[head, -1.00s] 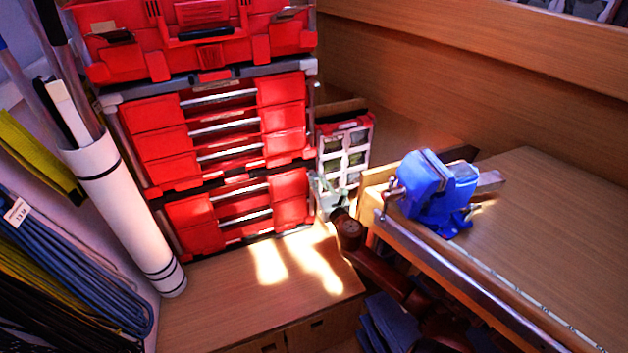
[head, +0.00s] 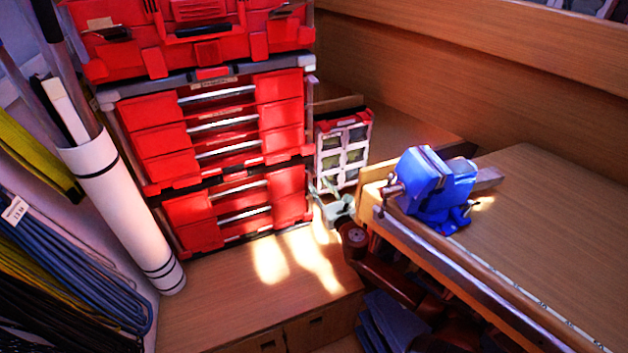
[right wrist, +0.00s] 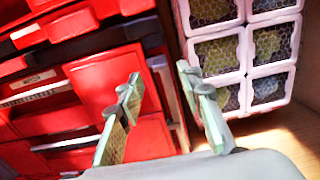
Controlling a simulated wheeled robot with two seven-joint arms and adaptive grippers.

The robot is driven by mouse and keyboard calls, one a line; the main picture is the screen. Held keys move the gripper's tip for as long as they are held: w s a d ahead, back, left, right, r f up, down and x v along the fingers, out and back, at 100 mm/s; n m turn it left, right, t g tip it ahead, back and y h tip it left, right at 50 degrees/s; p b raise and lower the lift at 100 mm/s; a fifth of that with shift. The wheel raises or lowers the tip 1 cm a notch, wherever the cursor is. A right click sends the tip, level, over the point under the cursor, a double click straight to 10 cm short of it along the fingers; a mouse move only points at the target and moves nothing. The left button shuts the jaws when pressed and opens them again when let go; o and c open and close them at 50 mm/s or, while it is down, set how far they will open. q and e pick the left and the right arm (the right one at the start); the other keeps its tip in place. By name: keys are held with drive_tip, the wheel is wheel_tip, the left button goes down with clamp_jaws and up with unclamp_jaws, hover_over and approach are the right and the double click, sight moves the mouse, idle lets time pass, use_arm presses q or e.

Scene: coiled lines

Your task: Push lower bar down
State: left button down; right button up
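A red stacked tool chest (head: 160,143) has several pale horizontal bars across its drawer fronts. The lowest bar (head: 244,215) is in the bottom unit, left of my right gripper. My right gripper (head: 326,191) is beside the chest's lower right edge, in front of a white-framed organizer. In the right wrist view its two pale green fingers (right wrist: 160,95) are spread apart with nothing between them, before the chest's red right side. Pale drawer bars (right wrist: 36,91) show there farther left, apart from the fingers. My left gripper is not in view.
The white-framed organizer (head: 342,152) stands right of the chest. A blue vise (head: 437,187) is on the workbench at right. A white tube (head: 120,210) and hanging coiled lines (head: 75,255) are at left. The wooden surface (head: 235,300) before the chest is clear.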

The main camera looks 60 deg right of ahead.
drive_tip(key=v, duration=0.7)
drive_tip(key=shift+s+a, duration=0.2)
drive_tip(key=shift+s, duration=0.05)
